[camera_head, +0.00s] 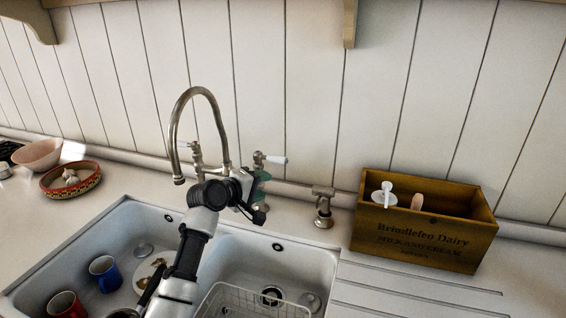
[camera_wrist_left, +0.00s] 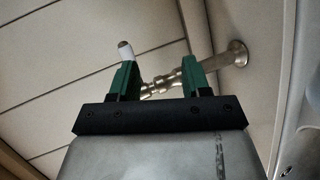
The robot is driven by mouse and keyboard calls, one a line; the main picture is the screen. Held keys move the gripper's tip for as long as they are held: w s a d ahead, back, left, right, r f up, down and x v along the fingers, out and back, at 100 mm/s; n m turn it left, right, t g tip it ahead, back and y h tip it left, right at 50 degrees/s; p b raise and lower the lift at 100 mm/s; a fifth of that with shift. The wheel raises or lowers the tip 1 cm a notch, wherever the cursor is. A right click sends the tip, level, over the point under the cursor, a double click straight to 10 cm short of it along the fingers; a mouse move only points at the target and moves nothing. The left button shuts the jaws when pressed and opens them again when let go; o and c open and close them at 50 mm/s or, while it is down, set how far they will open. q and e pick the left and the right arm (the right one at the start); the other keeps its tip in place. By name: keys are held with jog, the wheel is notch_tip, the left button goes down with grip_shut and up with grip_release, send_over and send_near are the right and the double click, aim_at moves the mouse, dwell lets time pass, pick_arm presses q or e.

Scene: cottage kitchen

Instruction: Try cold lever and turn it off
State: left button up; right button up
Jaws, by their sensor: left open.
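A metal gooseneck tap (camera_head: 182,112) stands behind the sink. Its right lever (camera_head: 273,159) has a white handle pointing right; no hot or cold mark is readable. My left gripper (camera_head: 260,182) is just below and in front of this lever, its green fingers partly hidden by the wrist. In the left wrist view the gripper (camera_wrist_left: 160,77) is open, with metal tap fittings (camera_wrist_left: 160,84) showing between and behind the fingers. A white handle tip (camera_wrist_left: 125,51) shows just above the left-hand finger. I cannot tell whether the fingers touch the lever. My right gripper is not in view.
The white sink (camera_head: 262,262) holds a red mug (camera_head: 66,304), a blue mug (camera_head: 105,273) and a wire rack (camera_head: 250,301). A metal fitting (camera_head: 323,207) and a wooden crate (camera_head: 421,241) stand to the right. The plank wall (camera_head: 312,90) is close behind the tap.

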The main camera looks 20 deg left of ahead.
aim_at(275, 160)
pick_arm(q)
jog(key=shift+n+t, duration=0.6)
jog(key=shift+n, duration=0.3)
jog(key=w+r, duration=0.1)
jog(key=w, duration=0.1)
jog(key=w+r, duration=0.2)
jog(key=w, duration=0.1)
jog(key=shift+w+r, duration=0.35)
jog(key=shift+r, duration=0.05)
jog(key=x, duration=0.3)
jog(key=shift+w+d, duration=0.1)
jog(key=shift+w+d+f, duration=0.2)
jog(key=shift+w+d, duration=0.05)
jog(key=shift+w, duration=0.3)
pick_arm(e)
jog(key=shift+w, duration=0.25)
pick_arm(q)
grip_shut()
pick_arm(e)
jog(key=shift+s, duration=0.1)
